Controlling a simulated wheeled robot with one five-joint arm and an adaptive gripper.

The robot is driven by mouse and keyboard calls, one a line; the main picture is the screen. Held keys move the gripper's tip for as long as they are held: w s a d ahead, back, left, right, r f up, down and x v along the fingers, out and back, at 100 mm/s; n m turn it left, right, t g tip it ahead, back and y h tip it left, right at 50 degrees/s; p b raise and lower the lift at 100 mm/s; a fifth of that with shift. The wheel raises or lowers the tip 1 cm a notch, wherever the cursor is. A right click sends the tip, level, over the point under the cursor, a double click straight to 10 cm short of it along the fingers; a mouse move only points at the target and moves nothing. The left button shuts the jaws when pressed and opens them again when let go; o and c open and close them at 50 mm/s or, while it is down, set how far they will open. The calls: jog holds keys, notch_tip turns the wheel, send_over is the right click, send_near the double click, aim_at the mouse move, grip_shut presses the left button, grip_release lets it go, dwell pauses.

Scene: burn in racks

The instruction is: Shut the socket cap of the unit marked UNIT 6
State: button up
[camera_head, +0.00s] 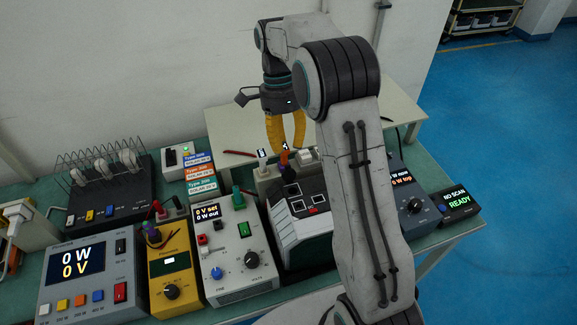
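I cannot make out a UNIT 6 mark in the head view. Small white tags, one of them (262,154), stand behind the grey unit with a dark top panel (299,205), but their print is too small to read. A small orange and dark part (284,159) shows just below my fingertips; I cannot tell whether it is a socket cap. My gripper (286,148) points down above the back of this unit. Its yellow fingers are apart, with nothing clearly held between them. My arm hides the area to the right of the unit.
On the green bench stand a power meter (78,262), a yellow meter (170,268), a white supply (232,250) and a dark unit with a knob (408,195). A wire rack (105,190) is at left. Blue floor lies free at right.

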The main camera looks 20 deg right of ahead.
aim_at(289, 169)
jog(key=shift+m, duration=0.5)
jog(key=shift+p+x, duration=1.75)
jog(key=shift+x, duration=1.95)
jog(key=shift+o, duration=0.3)
grip_shut()
